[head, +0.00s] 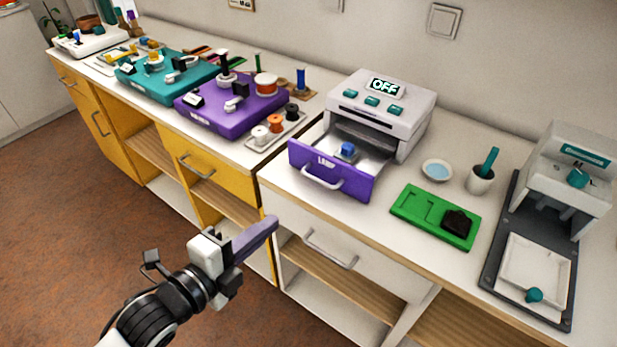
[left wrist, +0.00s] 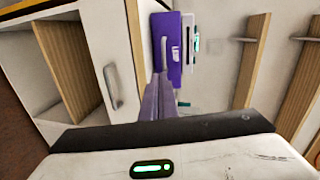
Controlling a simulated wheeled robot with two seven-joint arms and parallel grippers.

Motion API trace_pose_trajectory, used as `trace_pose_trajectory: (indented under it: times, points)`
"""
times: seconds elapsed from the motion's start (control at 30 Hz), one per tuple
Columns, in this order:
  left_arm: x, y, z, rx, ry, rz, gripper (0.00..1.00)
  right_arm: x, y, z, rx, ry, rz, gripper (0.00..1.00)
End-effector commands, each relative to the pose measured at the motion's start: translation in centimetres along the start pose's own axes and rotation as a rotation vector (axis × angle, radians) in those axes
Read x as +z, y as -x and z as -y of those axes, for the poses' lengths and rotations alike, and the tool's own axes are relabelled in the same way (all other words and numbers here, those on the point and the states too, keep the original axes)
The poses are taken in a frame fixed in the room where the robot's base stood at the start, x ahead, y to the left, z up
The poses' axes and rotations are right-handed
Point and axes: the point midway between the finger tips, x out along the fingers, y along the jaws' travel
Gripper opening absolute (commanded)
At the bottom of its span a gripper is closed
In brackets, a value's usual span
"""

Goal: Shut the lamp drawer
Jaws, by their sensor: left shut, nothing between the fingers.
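The lamp drawer (head: 331,176) has a purple front with a pale handle and stands pulled out of the white lamp unit (head: 384,106). A small blue piece (head: 346,151) lies inside it. The unit's display reads OFF. My left gripper (head: 272,222) is shut and empty, below and to the left of the drawer front, in front of the counter and not touching the drawer. In the left wrist view, the shut fingers (left wrist: 163,98) point toward the purple drawer front (left wrist: 166,52). My right gripper is not in view.
A green board (head: 420,207) with a dark piece lies to the right of the drawer, beside a small bowl (head: 436,170) and a cup (head: 480,180). A grey press (head: 500,270) stands at far right. Purple (head: 215,119) and teal (head: 150,86) boards stand left.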

Motion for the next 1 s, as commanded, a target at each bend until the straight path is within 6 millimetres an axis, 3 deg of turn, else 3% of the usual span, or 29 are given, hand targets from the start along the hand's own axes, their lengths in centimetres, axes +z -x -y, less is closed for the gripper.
trace_pose_trajectory:
  times: [0.07,0.23,0.7,1.0]
  points:
    - [0.0,-0.3,1.0,-0.011,-0.060,-0.010,0.00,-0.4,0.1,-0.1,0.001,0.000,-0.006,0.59]
    - [-0.1,-2.2,1.1,-0.016,-0.074,-0.012,0.00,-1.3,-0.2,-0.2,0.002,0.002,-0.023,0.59]
    - [-0.2,-11.7,1.1,-0.013,-0.070,-0.011,0.00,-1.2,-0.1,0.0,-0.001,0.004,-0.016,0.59]
    - [-0.2,-14.0,1.1,-0.013,-0.071,-0.011,0.00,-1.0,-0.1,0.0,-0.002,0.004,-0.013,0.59]
